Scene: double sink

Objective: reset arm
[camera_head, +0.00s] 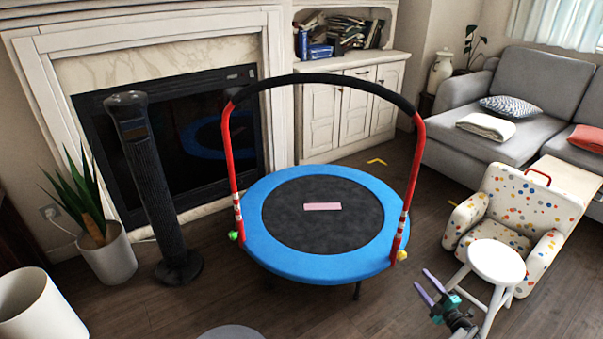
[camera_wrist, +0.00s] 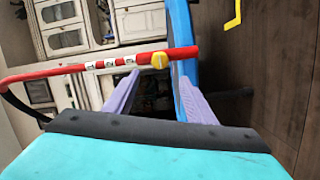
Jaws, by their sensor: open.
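My gripper (camera_head: 432,281) is at the lower right of the head view, in front of the white stool. Its two purple fingers are spread apart, with nothing between them. In the wrist view the fingers (camera_wrist: 158,98) point toward the trampoline's red handle post (camera_wrist: 98,65) and its yellow knob. The gripper appears apart from the trampoline. The wrist picture looks rolled onto its side, with the floor along the right.
A blue-rimmed trampoline (camera_head: 262,251) with a tall handle stands mid-room. A white stool (camera_head: 496,262) and a spotted child's armchair (camera_head: 510,205) stand close to my arm. A black tower fan (camera_head: 150,180) and potted plant (camera_head: 108,255) are left. Floor shows between trampoline and stool.

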